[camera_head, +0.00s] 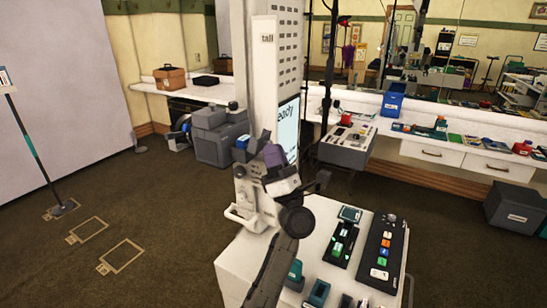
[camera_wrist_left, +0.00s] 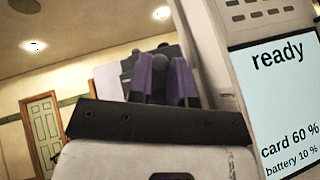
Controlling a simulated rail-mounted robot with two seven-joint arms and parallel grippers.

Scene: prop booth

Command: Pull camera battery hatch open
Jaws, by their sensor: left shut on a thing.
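The camera is a tall white booth column (camera_head: 262,70) with a lit screen (camera_head: 288,130). In the left wrist view the screen (camera_wrist_left: 275,100) reads "ready", "card 60 %" and "battery 10 %". My left gripper (camera_head: 272,154) is at the column's front, below and left of the screen. In the left wrist view its purple fingers (camera_wrist_left: 161,72) are shut on a small dark grey knob-like part (camera_wrist_left: 158,60), in front of a pale panel (camera_wrist_left: 107,82). That part seems to be the battery hatch's handle; the hatch's edges are mostly hidden by my gripper. My right gripper is not in view.
A white table (camera_head: 237,267) with button panels (camera_head: 382,250) stands close at the lower right. Grey cases (camera_head: 220,137) stand behind the column on the left. A grey console (camera_head: 345,143) is behind on the right.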

